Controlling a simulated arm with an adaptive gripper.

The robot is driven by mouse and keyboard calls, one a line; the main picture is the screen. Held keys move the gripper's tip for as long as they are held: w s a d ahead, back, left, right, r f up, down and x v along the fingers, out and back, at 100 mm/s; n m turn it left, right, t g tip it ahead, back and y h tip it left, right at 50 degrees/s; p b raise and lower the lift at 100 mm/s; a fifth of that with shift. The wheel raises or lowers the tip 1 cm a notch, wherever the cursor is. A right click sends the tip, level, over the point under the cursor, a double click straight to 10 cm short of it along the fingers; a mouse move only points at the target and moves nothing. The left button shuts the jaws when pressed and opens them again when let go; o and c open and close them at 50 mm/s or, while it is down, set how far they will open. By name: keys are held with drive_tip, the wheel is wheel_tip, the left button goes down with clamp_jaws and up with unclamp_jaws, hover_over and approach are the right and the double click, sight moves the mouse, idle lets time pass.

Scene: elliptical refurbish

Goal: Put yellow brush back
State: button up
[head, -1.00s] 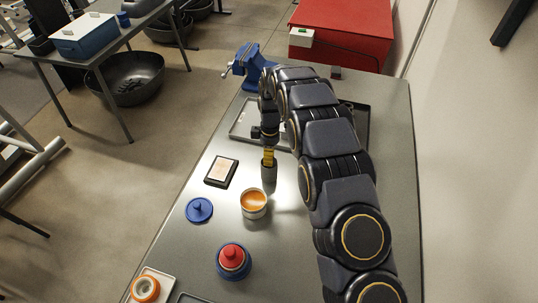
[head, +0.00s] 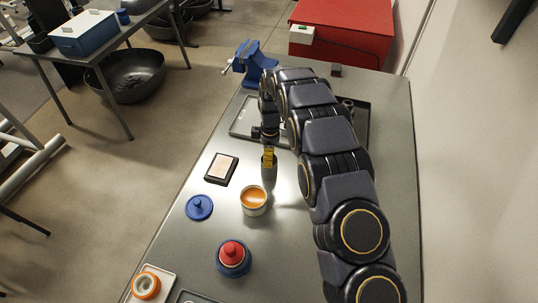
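The yellow brush (head: 268,158) is upright near the middle of the table, directly under my gripper. Its yellow part shows at the top of a grey cylinder (head: 269,176), which looks like a holder; the brush's lower end is hidden. My gripper (head: 267,146) points down at the brush's top, at or very close to it. The fingers are dark and small here, so I cannot tell whether they are closed around it.
An open tin with orange contents (head: 254,200) stands just in front of the cylinder. A dark framed pad (head: 221,169), blue lid (head: 199,207) and red-and-blue knobbed object (head: 233,256) are nearby. A grey tray (head: 243,123) lies behind, with a blue vise (head: 250,62) beyond.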

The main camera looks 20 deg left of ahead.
drive_tip(key=r, duration=1.2)
drive_tip(key=shift+w+r, duration=0.2)
drive_tip(key=shift+w, duration=0.2)
drive_tip(key=shift+r, duration=0.4)
